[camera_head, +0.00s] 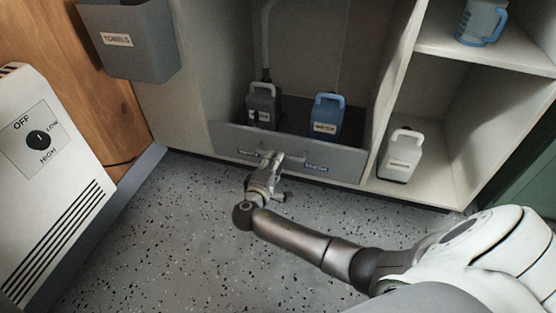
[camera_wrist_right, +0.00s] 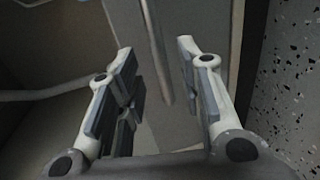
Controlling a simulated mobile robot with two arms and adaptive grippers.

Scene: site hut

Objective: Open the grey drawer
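The grey drawer (camera_head: 225,141) sits low in the cabinet, with two labels on its front. A grey bar (camera_wrist_right: 158,55), which looks like the drawer's handle, shows between the fingertips. I cannot tell whether the fingers touch it. My left gripper is not in view.
A pale jug (camera_head: 401,155) stands in the cabinet's right bay, and a blue jug (camera_head: 481,22) on the shelf above. A grey towel bin (camera_head: 140,45) hangs at upper left. A white heater (camera_head: 45,190) stands at left. The speckled floor (camera_head: 180,225) before the drawer is clear.

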